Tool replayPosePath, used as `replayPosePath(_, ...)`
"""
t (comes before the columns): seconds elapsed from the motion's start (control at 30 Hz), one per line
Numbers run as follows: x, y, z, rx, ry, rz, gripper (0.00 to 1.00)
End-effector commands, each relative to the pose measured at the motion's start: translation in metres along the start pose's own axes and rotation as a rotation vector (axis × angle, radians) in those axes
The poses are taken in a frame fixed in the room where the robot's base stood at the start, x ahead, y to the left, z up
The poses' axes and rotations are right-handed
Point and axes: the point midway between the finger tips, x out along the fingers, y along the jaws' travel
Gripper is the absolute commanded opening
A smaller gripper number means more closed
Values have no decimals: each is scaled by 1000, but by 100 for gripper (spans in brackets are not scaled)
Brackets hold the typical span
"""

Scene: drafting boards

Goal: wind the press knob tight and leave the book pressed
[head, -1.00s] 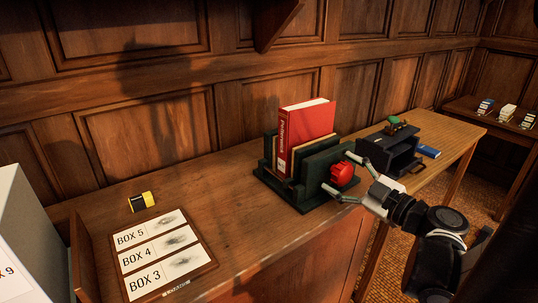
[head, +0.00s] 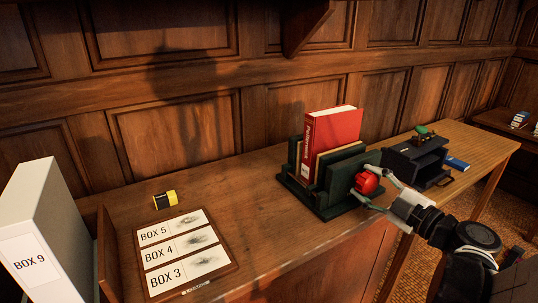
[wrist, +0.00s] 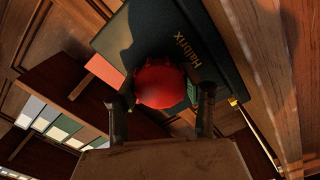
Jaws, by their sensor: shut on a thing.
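The red book (head: 328,140) stands upright in the dark green press (head: 338,208), between its plates, spine facing left. The red press knob (head: 367,183) sits on the press's right face. My gripper (head: 367,188) reaches in from the right with its two fingers around the knob, shut on it. In the wrist view the knob (wrist: 161,84) lies between the two fingers (wrist: 162,108), in front of the green plate marked "Halbrix" (wrist: 172,36). How tight the plates sit against the book cannot be told.
A dark open box (head: 415,162) with a green-topped item stands right of the press, near a blue book (head: 456,163). The bench between is clear.

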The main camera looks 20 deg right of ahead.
Motion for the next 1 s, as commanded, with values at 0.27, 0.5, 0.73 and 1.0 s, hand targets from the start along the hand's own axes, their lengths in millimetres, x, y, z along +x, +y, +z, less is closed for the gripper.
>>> replayPosePath(0.27, 0, 0, 0, 210, 0, 0, 15)
replayPosePath(0.5, 0, 0, 0, 491, 0, 0, 15)
replayPosePath(0.73, 0, 0, 0, 759, 0, 0, 15)
replayPosePath(1.0, 0, 0, 0, 1073, 0, 0, 15)
